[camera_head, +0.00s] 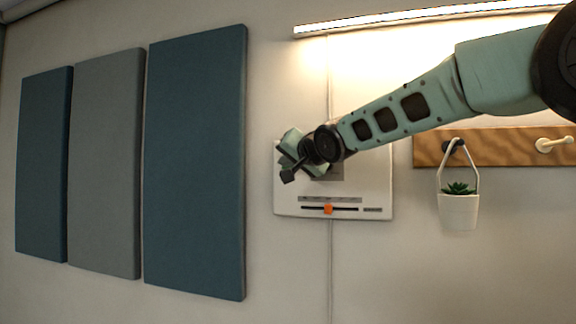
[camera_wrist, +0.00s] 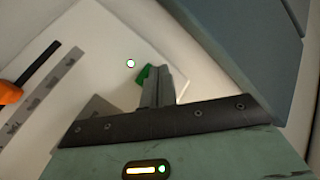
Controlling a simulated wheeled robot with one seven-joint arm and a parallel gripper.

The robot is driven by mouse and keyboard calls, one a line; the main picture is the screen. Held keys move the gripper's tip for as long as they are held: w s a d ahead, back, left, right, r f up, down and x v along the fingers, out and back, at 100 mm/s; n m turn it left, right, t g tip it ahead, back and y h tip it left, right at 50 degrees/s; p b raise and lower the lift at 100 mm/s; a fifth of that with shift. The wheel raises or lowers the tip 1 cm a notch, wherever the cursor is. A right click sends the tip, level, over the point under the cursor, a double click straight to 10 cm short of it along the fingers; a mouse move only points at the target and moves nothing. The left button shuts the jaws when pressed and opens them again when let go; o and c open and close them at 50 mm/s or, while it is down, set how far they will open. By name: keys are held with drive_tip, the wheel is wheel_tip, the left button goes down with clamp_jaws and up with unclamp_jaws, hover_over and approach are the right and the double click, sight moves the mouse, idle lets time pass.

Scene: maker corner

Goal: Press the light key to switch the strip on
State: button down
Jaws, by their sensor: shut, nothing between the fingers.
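The light strip (camera_head: 430,16) runs along the top of the wall and is glowing. The white control panel (camera_head: 284,205) is on the wall below it, and it also fills much of the wrist view (camera_wrist: 100,40). A green key (camera_wrist: 143,75) on the panel shows partly, right beside my gripper's fingertips (camera_wrist: 158,72). My gripper is shut and empty, in front of the panel; I cannot tell whether it touches the key. In the head view my arm hides the panel's upper middle and the key.
An orange slider knob (camera_head: 328,209) sits in a slot low on the panel. Blue and grey wall pads (camera_head: 195,165) are to the left. A wooden peg rail (camera_head: 490,147) with a hanging plant pot (camera_head: 458,211) is to the right.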

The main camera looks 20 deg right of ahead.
drive_tip(key=s+a+b, duration=0.1)
drive_tip(key=b, duration=0.2)
drive_tip(key=s+a+b, duration=0.1)
drive_tip(key=s+b, duration=0.1)
drive_tip(key=b, duration=0.1)
drive_tip(key=s+a+b, duration=0.1)
drive_tip(key=b, duration=0.2)
drive_tip(key=shift+s+a, duration=0.25)
drive_tip(key=shift+s, duration=0.15)
drive_tip(key=shift+f, duration=0.1)
